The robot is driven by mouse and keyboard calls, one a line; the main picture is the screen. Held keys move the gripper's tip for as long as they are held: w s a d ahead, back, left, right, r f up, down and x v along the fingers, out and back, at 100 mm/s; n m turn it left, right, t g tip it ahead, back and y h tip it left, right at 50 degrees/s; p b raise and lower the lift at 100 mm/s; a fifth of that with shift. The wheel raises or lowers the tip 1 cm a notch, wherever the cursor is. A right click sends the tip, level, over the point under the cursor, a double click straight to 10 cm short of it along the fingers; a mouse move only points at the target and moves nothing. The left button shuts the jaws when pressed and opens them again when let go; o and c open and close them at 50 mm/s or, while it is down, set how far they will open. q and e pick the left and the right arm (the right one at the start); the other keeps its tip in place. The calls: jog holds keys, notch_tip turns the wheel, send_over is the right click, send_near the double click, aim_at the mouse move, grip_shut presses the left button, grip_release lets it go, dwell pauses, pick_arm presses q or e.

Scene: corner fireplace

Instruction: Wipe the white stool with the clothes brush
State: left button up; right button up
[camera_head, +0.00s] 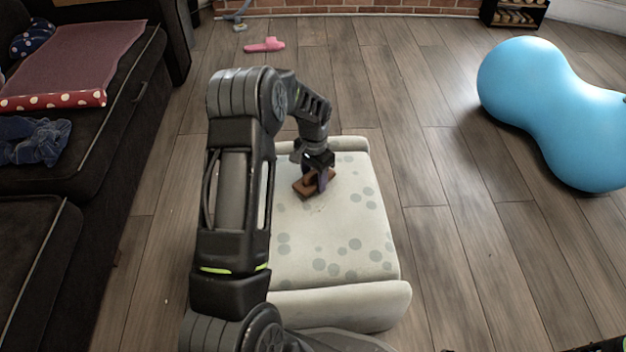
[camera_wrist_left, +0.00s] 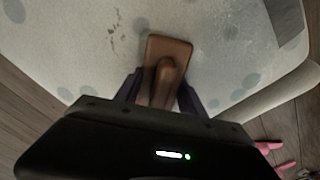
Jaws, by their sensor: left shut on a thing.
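The white stool (camera_head: 340,235) with grey dots stands on the wood floor in front of me. Its top also fills much of the left wrist view (camera_wrist_left: 85,60), where small dark specks (camera_wrist_left: 116,28) show on it. My left gripper (camera_head: 318,178) is over the far part of the stool top. It is shut on the brown clothes brush (camera_head: 303,188), gripping its raised handle. The brush also shows between the fingers in the left wrist view (camera_wrist_left: 168,50). It appears to rest on the stool top, but its underside is hidden. My right gripper is not in view.
A blue peanut-shaped ball (camera_head: 555,110) lies on the floor at the right. A dark sofa (camera_head: 120,105) stands at the left with a pink blanket (camera_head: 75,60) and jeans (camera_head: 35,140). A pink slipper (camera_head: 265,45) lies beyond the stool.

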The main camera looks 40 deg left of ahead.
pick_arm(q)
jog(key=shift+f, duration=0.1)
jog(key=shift+r+p, duration=2.25)
jog(key=shift+r, duration=0.8)
jog(key=shift+r+p, duration=1.1)
jog(key=shift+r, duration=0.4)
